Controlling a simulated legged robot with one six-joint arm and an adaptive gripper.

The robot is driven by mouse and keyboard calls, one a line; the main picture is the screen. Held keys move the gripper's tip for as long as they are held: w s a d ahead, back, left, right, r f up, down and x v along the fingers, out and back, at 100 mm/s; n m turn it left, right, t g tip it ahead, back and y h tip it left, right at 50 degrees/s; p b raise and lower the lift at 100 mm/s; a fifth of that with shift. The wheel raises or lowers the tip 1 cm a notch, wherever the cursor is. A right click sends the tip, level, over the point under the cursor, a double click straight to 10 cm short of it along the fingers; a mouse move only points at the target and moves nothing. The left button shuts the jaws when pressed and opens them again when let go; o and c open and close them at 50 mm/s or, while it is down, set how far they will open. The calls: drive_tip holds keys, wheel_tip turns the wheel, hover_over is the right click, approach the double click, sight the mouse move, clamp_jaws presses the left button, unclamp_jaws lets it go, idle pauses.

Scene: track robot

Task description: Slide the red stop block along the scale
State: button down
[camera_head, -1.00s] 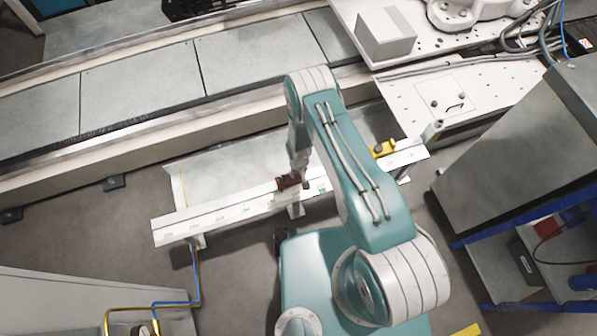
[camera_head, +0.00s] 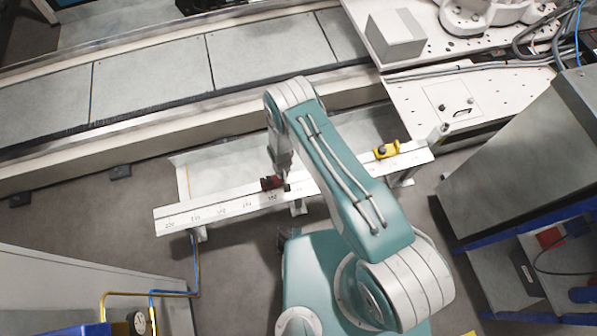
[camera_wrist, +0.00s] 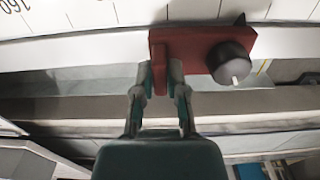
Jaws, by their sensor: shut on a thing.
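The red stop block (camera_head: 270,183) sits on the white scale rail (camera_head: 215,212), left of the rail's middle in the head view. In the wrist view the red block (camera_wrist: 196,46) shows a round black knob (camera_wrist: 231,62) on its right part. My gripper (camera_wrist: 167,80) is shut on a red upright part at the block's left end, with one finger on each side. In the head view my gripper (camera_head: 280,172) is small and reaches down to the block from above. The scale (camera_wrist: 80,18) shows printed marks and numbers to the left of the block.
A yellow block (camera_head: 387,149) sits on the rail's right part. The rail to the left of the red block is clear. A conveyor (camera_head: 150,80) runs behind it. A grey cabinet (camera_head: 520,135) stands at the right and another cabinet (camera_head: 50,285) at the lower left.

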sight(262, 183)
drive_tip(key=a, duration=0.2)
drive_tip(key=s+a, duration=0.1)
drive_tip(key=a, duration=0.2)
drive_tip(key=s+a, duration=0.1)
drive_tip(key=a, duration=0.2)
drive_tip(key=shift+s, duration=0.15)
drive_tip(key=shift+d, duration=0.15)
drive_tip(key=c, duration=0.7)
unclamp_jaws()
wheel_tip(262, 183, up, 12)
drive_tip(key=shift+f, duration=0.1)
